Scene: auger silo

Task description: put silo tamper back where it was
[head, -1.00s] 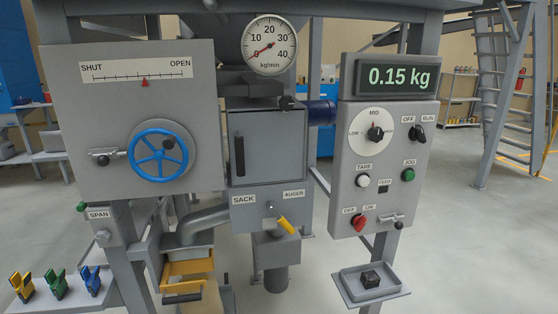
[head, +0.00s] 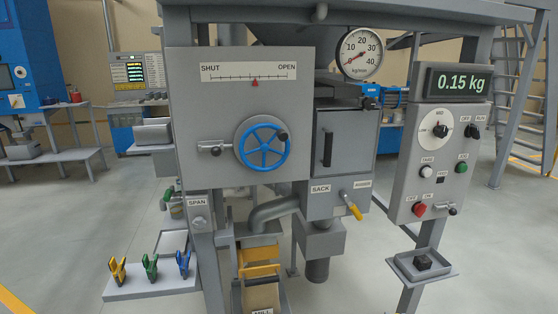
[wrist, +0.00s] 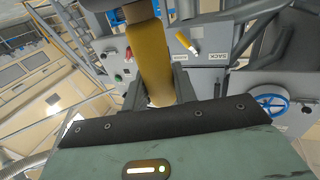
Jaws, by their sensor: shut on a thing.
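In the wrist view, my gripper (wrist: 157,92) is shut on a thick mustard-yellow rounded bar, which I take to be the silo tamper (wrist: 149,50). The bar runs from between the two dark fingers to the top edge of the picture, where its far end is cut off. A paler band crosses it near the top. Neither my gripper nor the tamper shows in the head view. I cannot tell which spot is the tamper's former place.
The silo cabinet (head: 222,130) with a blue handwheel (head: 262,143) stands ahead. A control panel (head: 440,160) and small tray (head: 424,281) are right. A low shelf (head: 150,283) with three coloured clips is at lower left. Open floor lies further left.

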